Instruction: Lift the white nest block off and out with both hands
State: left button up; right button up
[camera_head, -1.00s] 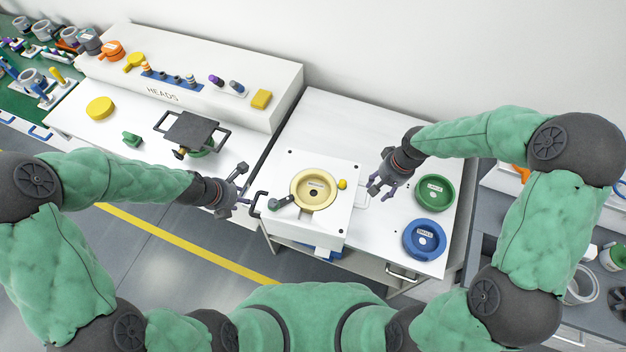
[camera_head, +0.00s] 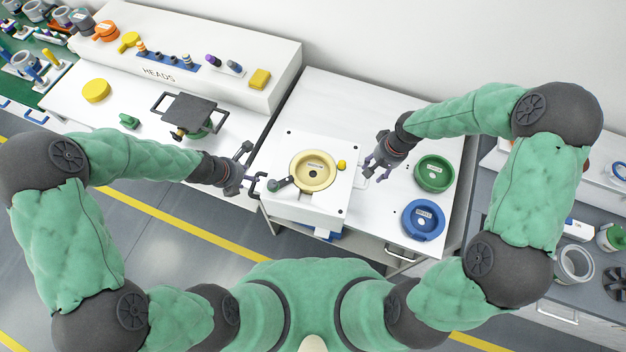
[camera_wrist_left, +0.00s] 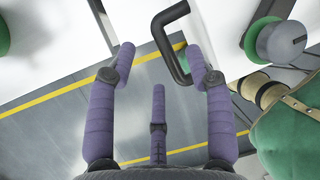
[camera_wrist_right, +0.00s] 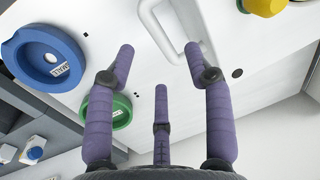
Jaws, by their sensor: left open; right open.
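The white nest block (camera_head: 326,207) stands on the white table, with a cream round nest (camera_head: 314,171) in its top. My left gripper (camera_head: 252,174) is open beside the block's left side; in the left wrist view the black side handle (camera_wrist_left: 165,35) reaches between the open fingers (camera_wrist_left: 162,62). My right gripper (camera_head: 368,173) is open beside the right side; in the right wrist view the white handle (camera_wrist_right: 152,22) lies just beyond and between the fingertips (camera_wrist_right: 160,52). Neither gripper touches a handle visibly.
A green ring (camera_head: 434,173) and a blue ring (camera_head: 423,220) lie right of my right gripper. A dark plate with handles (camera_head: 190,110) stands on the left table, near the raised heads shelf (camera_head: 215,88). A gap separates the two tables.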

pick_arm(q)
jog(key=shift+x, duration=3.25)
pick_arm(e)
jog(key=shift+w+a+f, duration=0.1)
jog(key=shift+a+f, duration=0.1)
jog(key=shift+f, duration=0.85)
jog(key=shift+s+a+f, duration=0.1)
jog(key=shift+a+f, duration=0.1)
jog(key=shift+f, duration=0.9)
jog(key=shift+w+a+f, duration=0.1)
jog(key=shift+a+f, duration=0.1)
jog(key=shift+f, duration=0.85)
pick_arm(q)
jog(key=shift+s, duration=0.1)
grip_shut()
pick_arm(e)
grip_shut()
pick_arm(q)
jog(key=shift+w+r, duration=0.15)
jog(key=shift+w, duration=0.05)
pick_arm(e)
jog(key=shift+w+r, duration=0.15)
jog(key=shift+w, duration=0.05)
